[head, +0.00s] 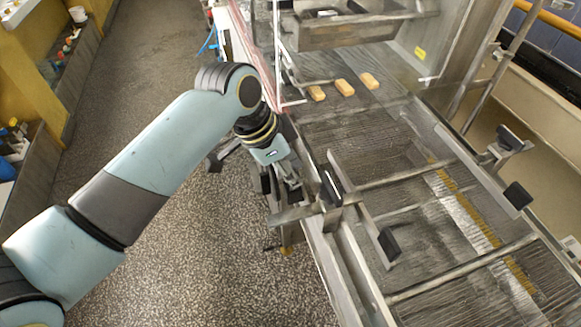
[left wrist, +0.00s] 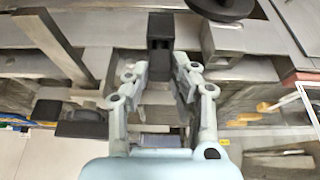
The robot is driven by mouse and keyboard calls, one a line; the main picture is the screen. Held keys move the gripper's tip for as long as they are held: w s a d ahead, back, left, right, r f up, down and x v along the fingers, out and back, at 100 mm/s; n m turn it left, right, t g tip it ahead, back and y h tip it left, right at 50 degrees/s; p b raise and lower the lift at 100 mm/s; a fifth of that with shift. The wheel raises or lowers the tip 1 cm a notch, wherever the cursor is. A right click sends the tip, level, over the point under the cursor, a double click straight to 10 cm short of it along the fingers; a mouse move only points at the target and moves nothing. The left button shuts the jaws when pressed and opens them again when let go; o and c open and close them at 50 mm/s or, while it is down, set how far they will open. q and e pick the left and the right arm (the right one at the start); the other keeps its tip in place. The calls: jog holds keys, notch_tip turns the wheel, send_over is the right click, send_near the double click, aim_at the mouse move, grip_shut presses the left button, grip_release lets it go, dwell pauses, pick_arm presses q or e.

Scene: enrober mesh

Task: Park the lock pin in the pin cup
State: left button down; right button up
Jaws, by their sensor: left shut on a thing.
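My left gripper (head: 291,190) reaches down at the near-left side rail of the mesh conveyor. In the left wrist view its two fingers (left wrist: 162,68) close on a dark block-like part (left wrist: 160,30), whose far end shows beyond the fingertips. I cannot tell whether this part is the lock pin or a piece of the frame. A small yellow piece (head: 286,250) with a short dark rod beside it sits low on the rail, below the gripper; I cannot tell what it is. I cannot make out the pin cup for certain. My right gripper is not in view.
The wire mesh belt (head: 360,143) has a metal frame with crossbars (head: 405,178) and black pads (head: 518,195) above it. Three golden bars (head: 344,87) lie at its far end. A round black disc (left wrist: 220,8) shows near the fingers. The speckled floor (head: 180,240) at left is clear.

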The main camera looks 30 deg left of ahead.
pick_arm(q)
jog(key=shift+f, duration=0.45)
dwell(0.3)
